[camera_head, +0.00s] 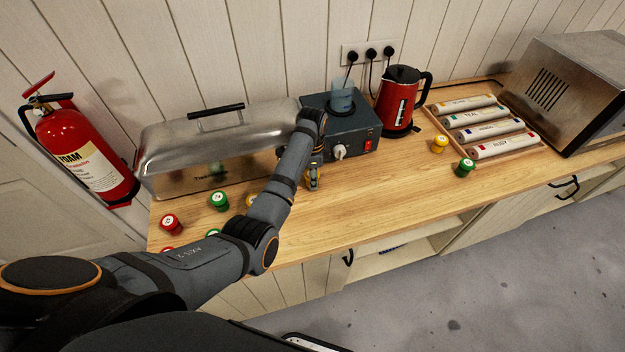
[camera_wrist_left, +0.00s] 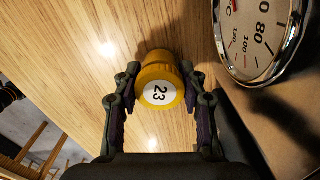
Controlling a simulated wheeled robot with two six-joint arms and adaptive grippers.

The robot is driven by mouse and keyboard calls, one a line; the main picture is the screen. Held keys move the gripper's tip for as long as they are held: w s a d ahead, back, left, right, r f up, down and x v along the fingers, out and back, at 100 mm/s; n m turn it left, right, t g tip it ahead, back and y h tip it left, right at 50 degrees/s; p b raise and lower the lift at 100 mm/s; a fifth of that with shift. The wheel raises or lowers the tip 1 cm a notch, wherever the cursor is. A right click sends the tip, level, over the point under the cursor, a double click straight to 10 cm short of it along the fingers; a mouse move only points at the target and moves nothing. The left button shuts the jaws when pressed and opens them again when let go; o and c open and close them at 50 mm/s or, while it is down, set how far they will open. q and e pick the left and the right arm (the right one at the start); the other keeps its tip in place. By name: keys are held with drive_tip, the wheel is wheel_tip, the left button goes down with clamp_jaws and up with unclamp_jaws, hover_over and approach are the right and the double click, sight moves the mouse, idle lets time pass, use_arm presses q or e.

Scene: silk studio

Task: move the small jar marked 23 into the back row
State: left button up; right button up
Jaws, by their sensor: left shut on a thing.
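The small jar marked 23 (camera_wrist_left: 158,94) is yellow with a white label and sits between the fingers of my left gripper (camera_wrist_left: 157,112) in the wrist view. The fingers are shut on it. In the head view my left gripper (camera_head: 313,181) is low over the counter, in front of the grey control box; the jar is mostly hidden there. More jars there are partly hidden by my left arm. My right gripper is out of view.
The long steel box (camera_head: 215,150) and grey control box (camera_head: 352,125) stand along the wall. A red kettle (camera_head: 396,105), a rack of labelled rolls (camera_head: 480,125), a yellow jar (camera_head: 439,143) and a green jar (camera_head: 464,167) are at right. The counter (camera_head: 385,190) between is clear.

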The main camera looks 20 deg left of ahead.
use_arm(q)
drive_tip(key=shift+s+r, duration=0.15)
drive_tip(key=shift+s, duration=0.2)
drive_tip(key=o, duration=0.9)
drive_tip(key=shift+a+f, duration=0.1)
drive_tip(key=shift+f, duration=0.1)
drive_tip(key=shift+o, duration=1.9)
wheel_tip(320, 180, up, 8)
drive_tip(key=shift+r+b, duration=0.1)
drive_tip(key=shift+b, duration=0.6)
wheel_tip(320, 180, up, 4)
drive_tip(key=p, duration=0.2)
drive_tip(key=shift+r+p, duration=0.2)
drive_tip(key=shift+p, duration=0.2)
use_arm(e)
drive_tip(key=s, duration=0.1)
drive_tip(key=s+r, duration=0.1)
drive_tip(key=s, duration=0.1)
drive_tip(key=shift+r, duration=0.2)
use_arm(q)
drive_tip(key=shift+f, duration=0.1)
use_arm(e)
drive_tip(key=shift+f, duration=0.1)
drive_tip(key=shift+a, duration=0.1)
